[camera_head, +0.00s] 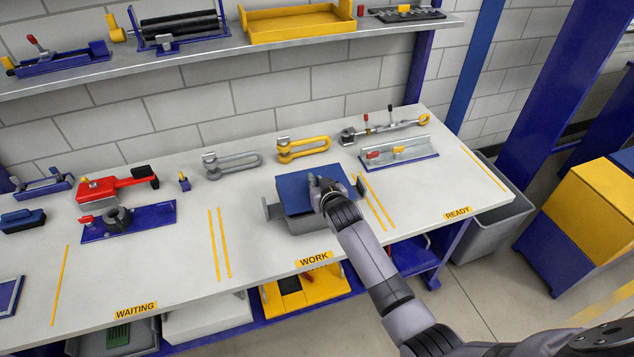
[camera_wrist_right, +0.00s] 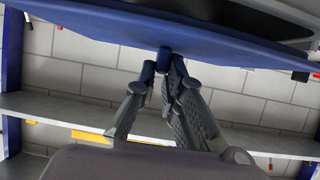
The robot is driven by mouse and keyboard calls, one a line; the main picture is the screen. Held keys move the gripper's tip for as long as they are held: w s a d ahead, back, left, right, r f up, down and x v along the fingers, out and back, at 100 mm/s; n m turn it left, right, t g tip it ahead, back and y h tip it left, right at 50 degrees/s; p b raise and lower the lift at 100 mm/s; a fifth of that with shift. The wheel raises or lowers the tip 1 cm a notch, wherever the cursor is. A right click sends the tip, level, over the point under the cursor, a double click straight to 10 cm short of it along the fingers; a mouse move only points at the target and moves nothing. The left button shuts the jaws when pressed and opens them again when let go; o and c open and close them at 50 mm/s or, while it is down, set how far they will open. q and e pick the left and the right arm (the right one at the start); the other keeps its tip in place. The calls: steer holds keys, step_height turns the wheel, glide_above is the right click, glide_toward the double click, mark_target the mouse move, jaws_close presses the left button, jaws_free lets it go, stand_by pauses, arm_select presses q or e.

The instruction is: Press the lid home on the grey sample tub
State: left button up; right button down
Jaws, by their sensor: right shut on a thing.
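The grey sample tub (camera_head: 305,225) stands in the WORK area of the bench, with a grey side tab at its left. The blue lid (camera_head: 295,190) lies over the top of the tub; I cannot tell whether a gap is left between them. My right gripper (camera_head: 322,188) is over the lid's middle. In the right wrist view, the lid (camera_wrist_right: 215,35) fills the top of the upside-down picture. There my right gripper (camera_wrist_right: 163,65) is shut on a small blue knob (camera_wrist_right: 163,57) of the lid. My left gripper is not in view.
A red tool (camera_head: 118,184) and a blue fixture (camera_head: 150,222) are at left. The READY area and the bench front left of the tub are mostly clear.

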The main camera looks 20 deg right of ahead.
steer(key=shift+f+b, duration=0.6)
steer(key=shift+f, duration=0.3)
steer(key=c, duration=1.6)
jaws_free()
steer(key=shift+s, duration=0.1)
steer(key=v, duration=1.2)
